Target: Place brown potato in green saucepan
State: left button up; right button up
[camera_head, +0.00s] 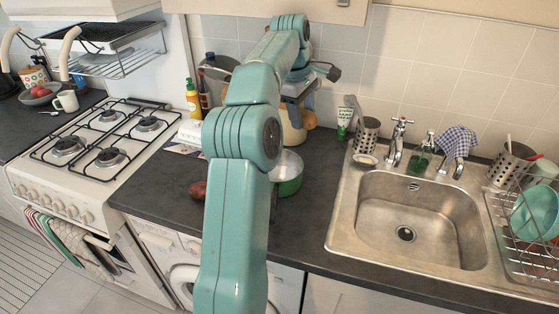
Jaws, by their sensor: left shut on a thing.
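My left arm rises through the middle of the picture and bends over the counter. Its gripper (303,102) is near the back wall, shut, its fingertips partly hidden. A rounded brown thing, apparently the brown potato (309,120), shows just below it; its outline blends with a tan container behind. The green saucepan (291,186) stands on the dark counter, nearer than the gripper. Its left part is hidden behind my arm, and its pale metal inside shows. My right gripper is not in view.
A reddish-brown item (198,190) lies on the counter left of my arm. Bottles (193,98) stand at the back left, beside the white gas stove (95,150). The steel sink (415,215) and dish rack (530,235) are on the right. Counter between saucepan and sink is clear.

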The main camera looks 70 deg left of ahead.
pick_arm(q)
jog(key=s+a+f+n, duration=0.1)
jog(key=s+a, duration=0.2)
jog(key=s, duration=0.2)
jog(key=b, duration=0.3)
send_near(281, 179)
jog(key=shift+w+d+f, duration=0.15)
jog(key=shift+w+f, duration=0.05)
jog(key=shift+w, duration=0.3)
jog(key=shift+s+x, duration=0.25)
jog(key=shift+x, duration=0.9)
jog(key=shift+s+x, duration=0.25)
jog(key=shift+x, duration=0.95)
jog(key=shift+f, duration=0.2)
jog(key=o, duration=1.1)
